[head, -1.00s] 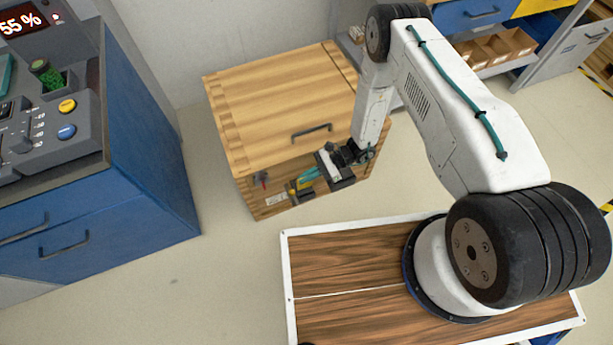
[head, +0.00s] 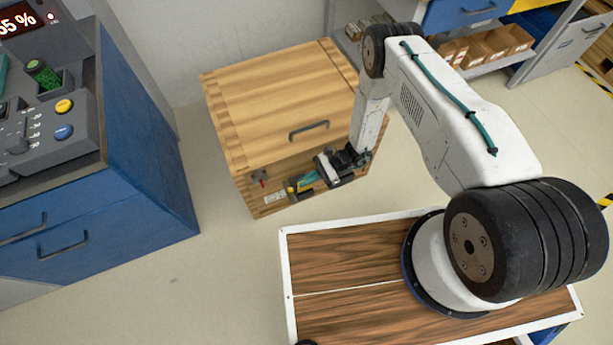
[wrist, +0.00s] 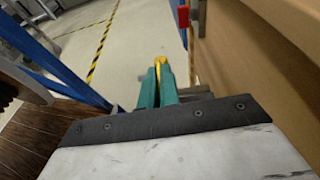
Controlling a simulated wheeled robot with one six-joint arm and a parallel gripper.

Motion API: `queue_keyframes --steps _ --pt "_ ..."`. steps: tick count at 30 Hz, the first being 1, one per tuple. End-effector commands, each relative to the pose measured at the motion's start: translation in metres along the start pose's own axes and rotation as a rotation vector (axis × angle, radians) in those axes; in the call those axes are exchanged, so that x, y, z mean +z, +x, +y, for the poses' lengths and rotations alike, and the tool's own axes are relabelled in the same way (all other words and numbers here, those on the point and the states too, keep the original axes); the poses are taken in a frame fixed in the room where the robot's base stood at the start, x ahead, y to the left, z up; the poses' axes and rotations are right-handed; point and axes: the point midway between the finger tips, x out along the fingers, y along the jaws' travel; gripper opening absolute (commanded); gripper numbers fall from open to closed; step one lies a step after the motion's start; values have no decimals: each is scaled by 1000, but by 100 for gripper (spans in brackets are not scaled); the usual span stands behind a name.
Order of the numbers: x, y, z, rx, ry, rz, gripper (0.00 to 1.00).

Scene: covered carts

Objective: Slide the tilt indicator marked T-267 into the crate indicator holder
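The wooden crate (head: 270,105) stands on the floor, with a dark handle on top and small fittings and a white label (head: 275,197) on its near side. My gripper (head: 301,182) is low beside that side. In the wrist view its teal fingers (wrist: 158,86) are close together around a slim yellow piece (wrist: 160,64), which seems to be the tilt indicator. Its marking cannot be read. A grey fitting (wrist: 197,93) lies just right of the fingers, by the crate wall; it may be the holder. Whether the yellow piece touches it is unclear.
A red piece (wrist: 183,15) sticks out from the crate side beyond the fingers. A blue cabinet with a control console (head: 45,130) stands at left. Shelves with cardboard boxes (head: 480,50) are at the back right. Floor between crate and cabinet is clear.

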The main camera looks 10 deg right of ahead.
Motion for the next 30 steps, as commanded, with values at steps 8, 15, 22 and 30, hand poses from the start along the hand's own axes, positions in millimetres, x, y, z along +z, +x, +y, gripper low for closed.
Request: queue_keyframes --steps 8,15,22,30 --pt "-10 3 0 0 0 0 0" --pt "-10 4 0 0 0 0 0" --pt "-10 3 0 0 0 0 0" --pt "-10 3 0 0 0 0 0"
